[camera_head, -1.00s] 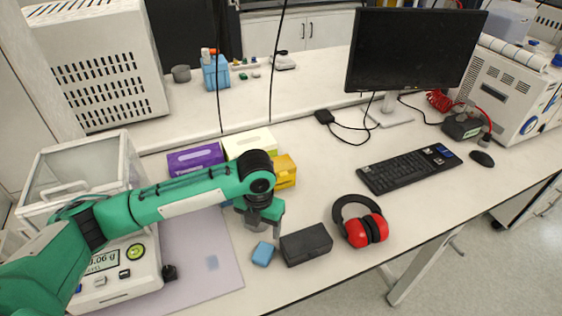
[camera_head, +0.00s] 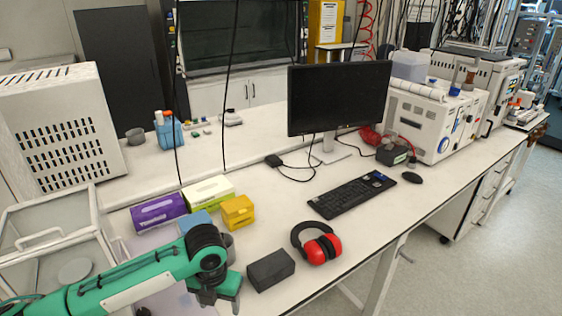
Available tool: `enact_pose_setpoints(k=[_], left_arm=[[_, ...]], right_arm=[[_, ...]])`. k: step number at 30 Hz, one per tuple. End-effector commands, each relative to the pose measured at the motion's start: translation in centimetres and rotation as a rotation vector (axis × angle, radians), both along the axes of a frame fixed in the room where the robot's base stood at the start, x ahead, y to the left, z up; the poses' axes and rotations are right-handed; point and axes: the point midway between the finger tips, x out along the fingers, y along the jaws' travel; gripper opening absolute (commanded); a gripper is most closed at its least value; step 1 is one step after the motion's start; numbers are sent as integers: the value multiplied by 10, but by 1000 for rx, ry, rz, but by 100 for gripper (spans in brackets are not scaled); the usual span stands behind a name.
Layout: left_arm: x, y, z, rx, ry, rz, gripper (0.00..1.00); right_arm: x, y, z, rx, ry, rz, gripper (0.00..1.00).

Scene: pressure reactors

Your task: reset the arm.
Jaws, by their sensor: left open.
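My left arm, green with black joints, comes in from the lower left in the head view. Its left gripper (camera_head: 218,296) hangs over the front part of the bench, left of the black box (camera_head: 271,270). It is open, and I see nothing held in it. My right gripper is not in view.
Purple (camera_head: 158,211), light green (camera_head: 208,191) and yellow (camera_head: 237,211) boxes stand behind the arm, with a blue item (camera_head: 193,221) beside them. Red earmuffs (camera_head: 323,249), a keyboard (camera_head: 352,195) and a monitor (camera_head: 338,98) lie farther right. A glass-sided balance (camera_head: 45,235) stands left.

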Motion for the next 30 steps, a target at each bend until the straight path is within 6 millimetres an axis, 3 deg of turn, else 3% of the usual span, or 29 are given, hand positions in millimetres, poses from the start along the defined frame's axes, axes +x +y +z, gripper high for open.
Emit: enact_pose_setpoints(k=[17,23,30], left_arm=[[-33,-40,-21,-137,-21,326,64],[-56,-60,-30,-239,-10,606,64],[-85,-70,-40,-379,43,1108,64]], right_arm=[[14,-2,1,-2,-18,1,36],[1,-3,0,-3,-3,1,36],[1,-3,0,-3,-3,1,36]])
